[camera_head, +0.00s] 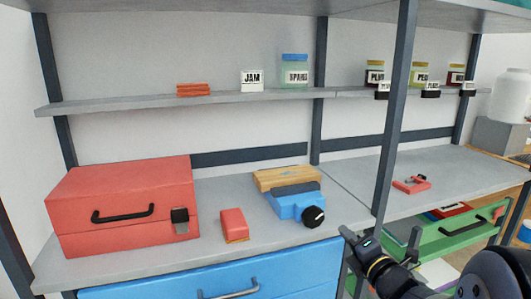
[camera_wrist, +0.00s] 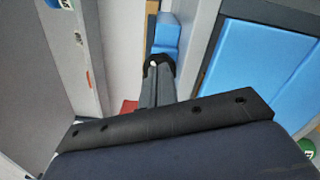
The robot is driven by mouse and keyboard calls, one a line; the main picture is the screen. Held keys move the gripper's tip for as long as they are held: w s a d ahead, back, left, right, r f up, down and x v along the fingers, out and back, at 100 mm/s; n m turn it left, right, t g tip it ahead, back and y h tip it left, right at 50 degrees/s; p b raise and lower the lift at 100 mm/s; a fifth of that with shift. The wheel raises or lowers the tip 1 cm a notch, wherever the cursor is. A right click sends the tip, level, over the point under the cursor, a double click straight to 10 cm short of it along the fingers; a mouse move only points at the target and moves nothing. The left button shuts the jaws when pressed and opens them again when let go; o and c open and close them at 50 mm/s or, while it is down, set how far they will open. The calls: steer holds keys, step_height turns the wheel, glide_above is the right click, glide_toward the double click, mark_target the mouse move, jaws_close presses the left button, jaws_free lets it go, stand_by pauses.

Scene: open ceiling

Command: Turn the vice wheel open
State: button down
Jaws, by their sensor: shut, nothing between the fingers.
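The vice (camera_head: 290,204) is blue and stands on the grey bench, with a wooden block lying behind it. Its wheel (camera_head: 313,216) is a black disc with a white mark, facing the front right. My gripper (camera_head: 346,233) is in front and to the right of the wheel, with a small gap in the head view. In the wrist view the shut fingers (camera_wrist: 157,82) point at the black wheel (camera_wrist: 160,61), with the blue vice (camera_wrist: 167,35) beyond. The fingertips overlap the wheel there, so I cannot tell whether they touch it. Nothing is held.
A red toolbox (camera_head: 125,207) and a small red box (camera_head: 234,225) stand left of the vice. A dark post (camera_head: 397,110) rises to its right. A blue drawer (camera_head: 220,275) is below, and an open green drawer (camera_head: 460,240) stands out at right. Jars line the shelf (camera_head: 200,103).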

mark_target(311, 215)
steer(key=shift+n, duration=0.6)
steer(key=shift+x, duration=3.5)
steer(key=shift+f, duration=0.1)
steer(key=shift+s+a+r+b, duration=0.1)
steer(key=shift+r+b, duration=0.2)
steer(key=shift+b, duration=0.3)
steer(key=shift+s+a+r+b, duration=0.1)
steer(key=shift+a+r+b, duration=0.2)
steer(key=shift+r+b, duration=0.25)
steer(key=shift+s+a+r+b, duration=0.1)
steer(key=shift+a+r+b, duration=0.15)
steer(key=shift+r+b, duration=0.25)
steer(key=shift+a, duration=0.15)
steer(key=shift+r, duration=0.15)
